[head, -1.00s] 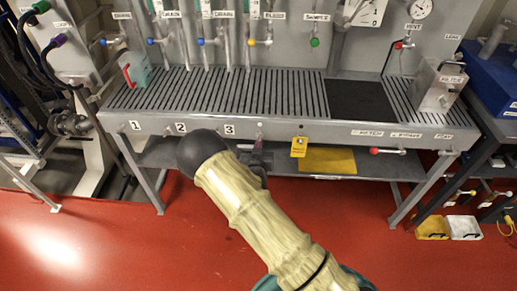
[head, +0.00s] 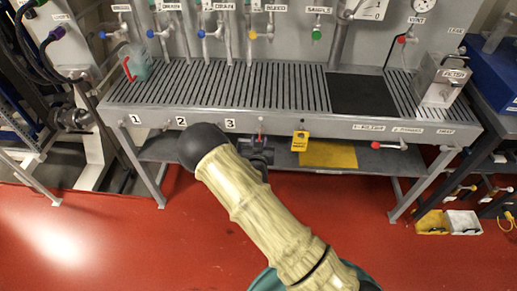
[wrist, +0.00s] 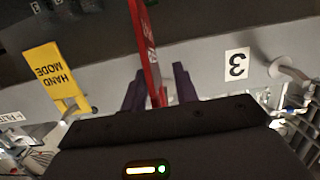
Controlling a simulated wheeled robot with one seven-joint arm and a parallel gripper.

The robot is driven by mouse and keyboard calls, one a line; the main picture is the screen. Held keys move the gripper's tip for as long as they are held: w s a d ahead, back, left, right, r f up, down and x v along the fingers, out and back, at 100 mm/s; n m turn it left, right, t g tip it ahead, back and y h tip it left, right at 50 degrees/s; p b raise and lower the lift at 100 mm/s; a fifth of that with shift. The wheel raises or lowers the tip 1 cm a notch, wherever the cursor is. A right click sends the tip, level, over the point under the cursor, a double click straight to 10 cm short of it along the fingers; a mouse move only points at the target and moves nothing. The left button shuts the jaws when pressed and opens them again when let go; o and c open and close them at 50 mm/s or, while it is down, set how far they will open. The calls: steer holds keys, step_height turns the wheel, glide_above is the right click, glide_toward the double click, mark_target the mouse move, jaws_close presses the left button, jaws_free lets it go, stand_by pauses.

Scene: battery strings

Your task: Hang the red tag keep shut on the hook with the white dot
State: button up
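A red tag (wrist: 146,50) with white lettering shows nearly edge-on in the wrist view, between the two dark fingers of my gripper (wrist: 160,92). The fingers stand apart, with a visible gap to the right of the tag. In the head view my gripper (head: 260,152) is at the bench's front rail, right of the number 3, and a sliver of the red tag (head: 260,130) shows just above it. The wording on the tag is unreadable. What holds up the tag is hidden, and no white dot can be made out.
A yellow "hand mode" tag (wrist: 56,72) hangs close by on the rail; it also shows in the head view (head: 300,141). A pale peg (wrist: 290,70) sticks out beside the number 3 label (wrist: 237,64). A red-handled valve (head: 378,145) is farther right.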

steer(key=shift+s+r, duration=0.35)
steer(key=b+v, duration=0.1)
steer(key=v, duration=1.5)
steer(key=shift+s+f, duration=0.15)
steer(key=shift+s, duration=0.2)
